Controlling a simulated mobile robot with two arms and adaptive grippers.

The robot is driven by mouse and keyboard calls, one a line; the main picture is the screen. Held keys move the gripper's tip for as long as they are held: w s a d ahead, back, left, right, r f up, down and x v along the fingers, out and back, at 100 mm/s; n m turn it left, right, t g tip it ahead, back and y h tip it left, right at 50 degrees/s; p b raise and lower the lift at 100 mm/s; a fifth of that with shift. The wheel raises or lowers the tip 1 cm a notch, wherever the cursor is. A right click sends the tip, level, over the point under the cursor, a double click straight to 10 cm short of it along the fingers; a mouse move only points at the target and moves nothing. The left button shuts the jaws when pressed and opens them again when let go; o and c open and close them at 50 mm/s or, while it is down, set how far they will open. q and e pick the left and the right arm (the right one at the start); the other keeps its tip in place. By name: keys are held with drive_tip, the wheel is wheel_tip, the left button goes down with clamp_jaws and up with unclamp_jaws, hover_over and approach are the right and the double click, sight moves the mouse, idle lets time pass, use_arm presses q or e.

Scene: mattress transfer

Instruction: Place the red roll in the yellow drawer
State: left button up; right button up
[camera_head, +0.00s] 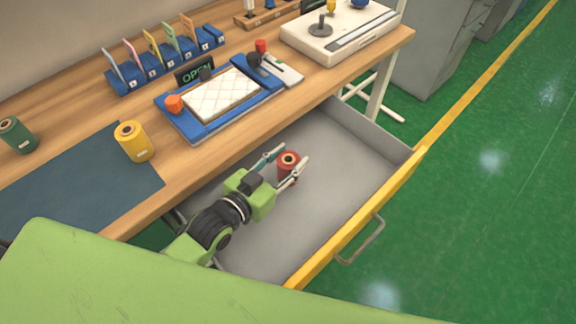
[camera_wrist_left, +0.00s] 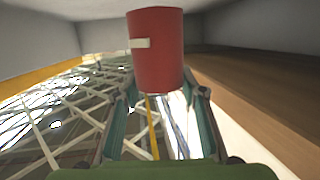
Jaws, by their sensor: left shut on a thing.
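The red roll (camera_head: 289,160) is held between the fingers of my left gripper (camera_head: 284,166), over the inside of the open drawer. The roll also shows in the left wrist view (camera_wrist_left: 157,55), at the tips of the two fingers (camera_wrist_left: 158,92). The drawer (camera_head: 345,222) has a grey inside, a yellow front edge and a grey handle, and it is pulled out from under the wooden bench. I cannot tell whether the roll touches the drawer floor. My right gripper is not in view.
A yellow roll (camera_head: 133,141) and a green roll (camera_head: 17,134) stand on the wooden bench (camera_head: 85,100), by a dark blue mat (camera_head: 75,190). A blue tray (camera_head: 212,127) with a white quilted pad lies behind the drawer. The drawer floor around the roll looks clear.

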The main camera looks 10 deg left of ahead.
sight(281, 174)
use_arm(q)
drive_tip(key=shift+w+f, duration=0.15)
drive_tip(key=shift+f, duration=1.45)
drive_tip(key=shift+f, duration=0.1)
drive_tip(key=o, duration=1.3)
drive_tip(key=shift+b+v, duration=0.35)
drive_tip(key=shift+v, duration=3.45)
